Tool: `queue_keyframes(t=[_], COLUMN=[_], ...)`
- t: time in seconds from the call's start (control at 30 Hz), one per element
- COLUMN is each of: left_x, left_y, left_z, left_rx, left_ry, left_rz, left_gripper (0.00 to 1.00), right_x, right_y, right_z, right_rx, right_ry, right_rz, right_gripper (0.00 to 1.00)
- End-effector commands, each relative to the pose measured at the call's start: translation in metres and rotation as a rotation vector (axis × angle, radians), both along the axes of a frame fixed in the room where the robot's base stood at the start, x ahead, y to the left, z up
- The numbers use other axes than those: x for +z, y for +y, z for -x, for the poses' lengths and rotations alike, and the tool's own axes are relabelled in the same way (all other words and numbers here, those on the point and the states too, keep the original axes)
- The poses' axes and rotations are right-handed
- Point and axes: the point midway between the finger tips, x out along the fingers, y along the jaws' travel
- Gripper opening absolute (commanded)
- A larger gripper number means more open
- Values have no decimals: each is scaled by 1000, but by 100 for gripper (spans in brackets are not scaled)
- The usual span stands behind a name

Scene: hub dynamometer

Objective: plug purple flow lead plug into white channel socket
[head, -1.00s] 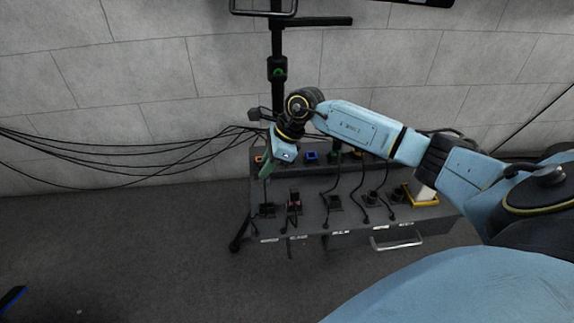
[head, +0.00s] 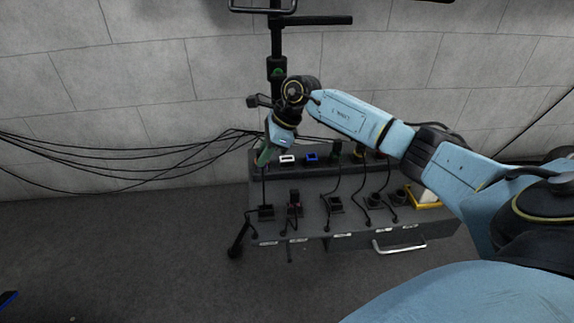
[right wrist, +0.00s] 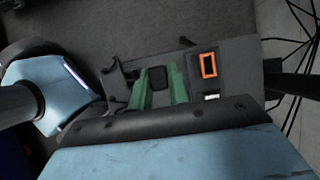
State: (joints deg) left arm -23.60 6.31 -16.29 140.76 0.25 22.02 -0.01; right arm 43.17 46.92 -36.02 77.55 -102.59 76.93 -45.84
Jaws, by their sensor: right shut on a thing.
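My right gripper (head: 263,156) hangs over the left end of the bench's raised back strip. Its green fingers (right wrist: 160,92) are shut on a dark plug (right wrist: 157,77) in the right wrist view; no purple shows on it. A thin lead hangs below the gripper in the head view. The white channel socket (head: 287,159) is just right of the gripper, apart from it. In the right wrist view the white socket (right wrist: 211,97) is partly hidden by my gripper body, beside an orange-rimmed socket (right wrist: 208,65). My left gripper is not in view.
Several holders with leads stand on the bench's lower shelf, one with a reddish-marked plug (head: 294,202). A black post (head: 277,75) rises behind. Black cables run along the left wall.

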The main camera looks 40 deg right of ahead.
Motion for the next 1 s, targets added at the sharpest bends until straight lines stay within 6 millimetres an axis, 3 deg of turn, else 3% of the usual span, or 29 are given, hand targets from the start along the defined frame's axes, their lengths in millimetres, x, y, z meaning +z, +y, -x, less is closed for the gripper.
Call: queue_keyframes(t=[1.0], left_x=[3], left_y=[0], left_z=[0], left_rx=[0], left_ry=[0], left_rz=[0], left_gripper=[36], right_x=[0], right_y=[-44], right_z=[28], right_rx=[-1], right_ry=[0], right_rz=[1], right_gripper=[0])
